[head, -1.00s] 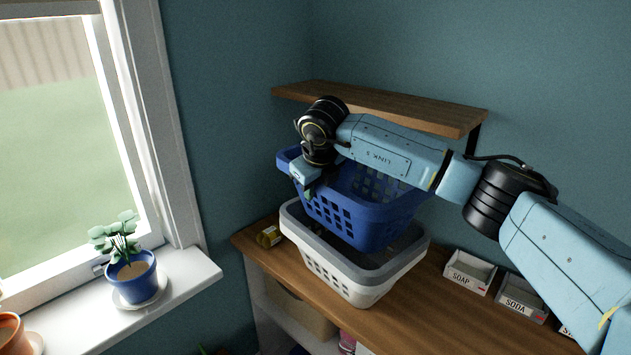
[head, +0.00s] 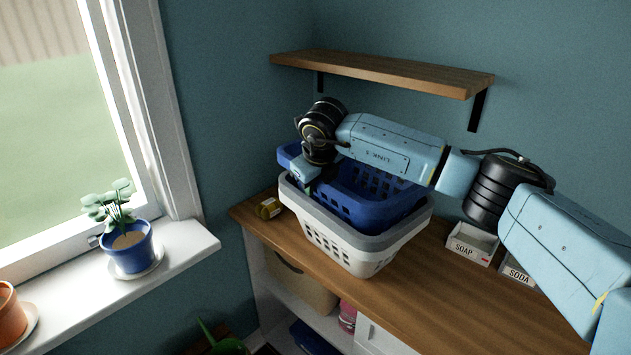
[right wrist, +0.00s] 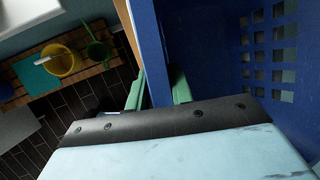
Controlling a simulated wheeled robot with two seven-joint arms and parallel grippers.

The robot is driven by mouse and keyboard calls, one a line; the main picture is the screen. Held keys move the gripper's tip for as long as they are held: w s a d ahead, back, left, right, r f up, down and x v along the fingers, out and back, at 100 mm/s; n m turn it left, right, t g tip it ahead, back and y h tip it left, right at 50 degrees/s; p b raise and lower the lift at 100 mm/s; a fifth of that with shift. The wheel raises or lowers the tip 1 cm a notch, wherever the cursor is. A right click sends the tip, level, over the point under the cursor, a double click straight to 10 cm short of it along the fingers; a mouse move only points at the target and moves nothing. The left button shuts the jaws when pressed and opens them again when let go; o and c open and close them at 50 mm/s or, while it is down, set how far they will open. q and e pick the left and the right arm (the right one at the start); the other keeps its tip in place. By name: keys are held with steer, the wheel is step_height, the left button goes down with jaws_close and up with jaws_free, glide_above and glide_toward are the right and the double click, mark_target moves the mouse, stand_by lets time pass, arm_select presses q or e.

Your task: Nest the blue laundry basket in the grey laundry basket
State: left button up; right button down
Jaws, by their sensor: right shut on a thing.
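The blue laundry basket (head: 372,200) sits mostly down inside the grey laundry basket (head: 352,258), with its rim above the grey rim and its left end a little raised. Whether its bottom rests in the grey one is hidden. The grey basket stands upright on the wooden counter. My right gripper (head: 308,190) is shut on the blue basket's left rim. In the right wrist view, my right gripper (right wrist: 158,92) has its green fingers on either side of the blue basket's wall (right wrist: 205,60). My left gripper is not in view.
A wooden shelf (head: 385,72) hangs on the wall behind and above. A soap box (head: 472,243) and a soda box (head: 518,271) stand to the right. A potted plant (head: 130,248) stands on the windowsill.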

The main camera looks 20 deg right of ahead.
jaws_free()
stand_by(0.8)
stand_by(0.5)
steer(key=shift+a, duration=0.1)
steer(key=shift+s+a, duration=0.25)
steer(key=shift+a, duration=0.25)
steer(key=shift+r, duration=0.15)
steer(key=shift+r+p, duration=3)
steer(key=shift+r, duration=2.9)
